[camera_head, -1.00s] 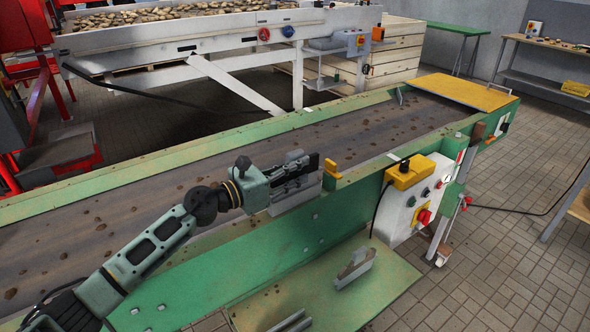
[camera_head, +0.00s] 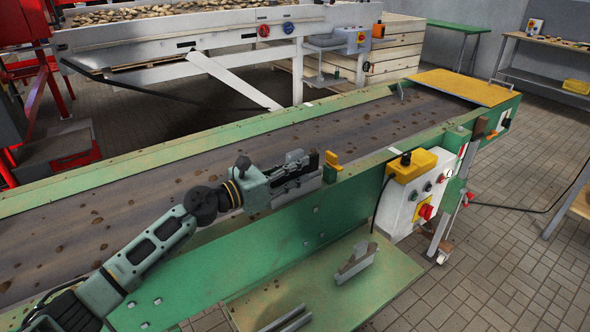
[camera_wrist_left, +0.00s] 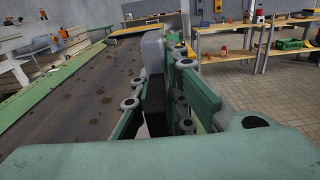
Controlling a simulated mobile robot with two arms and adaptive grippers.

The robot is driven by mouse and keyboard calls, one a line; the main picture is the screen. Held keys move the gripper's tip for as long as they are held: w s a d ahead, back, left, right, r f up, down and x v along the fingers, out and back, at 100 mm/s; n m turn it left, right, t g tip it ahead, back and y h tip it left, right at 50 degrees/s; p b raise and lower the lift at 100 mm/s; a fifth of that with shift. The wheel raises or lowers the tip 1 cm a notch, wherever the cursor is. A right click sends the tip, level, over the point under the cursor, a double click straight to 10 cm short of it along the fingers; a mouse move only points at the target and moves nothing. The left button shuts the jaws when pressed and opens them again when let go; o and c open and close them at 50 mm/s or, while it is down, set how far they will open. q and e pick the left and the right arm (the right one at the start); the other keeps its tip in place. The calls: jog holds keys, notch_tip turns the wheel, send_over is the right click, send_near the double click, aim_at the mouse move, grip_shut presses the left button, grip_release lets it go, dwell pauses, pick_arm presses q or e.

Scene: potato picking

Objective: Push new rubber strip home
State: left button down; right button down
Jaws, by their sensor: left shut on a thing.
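A light grey metal holder (camera_head: 298,188) lies right under the fingers at the belt's near edge. My right gripper is not in view.
The dirty brown belt (camera_head: 130,200) runs behind the gripper. A control box with a yellow top (camera_head: 412,165) stands to the right. On a green shelf (camera_head: 385,290) below lie a grey bracket with a brownish edge (camera_head: 356,263) and grey rails (camera_head: 288,320).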

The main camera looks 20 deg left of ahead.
pick_arm(q)
jog(key=shift+f+b, duration=0.3)
jog(key=shift+f, duration=0.05)
jog(key=c, duration=1.7)
grip_release()
jog(key=shift+f, duration=0.15)
jog(key=shift+o, duration=0.2)
jog(key=v, duration=1.2)
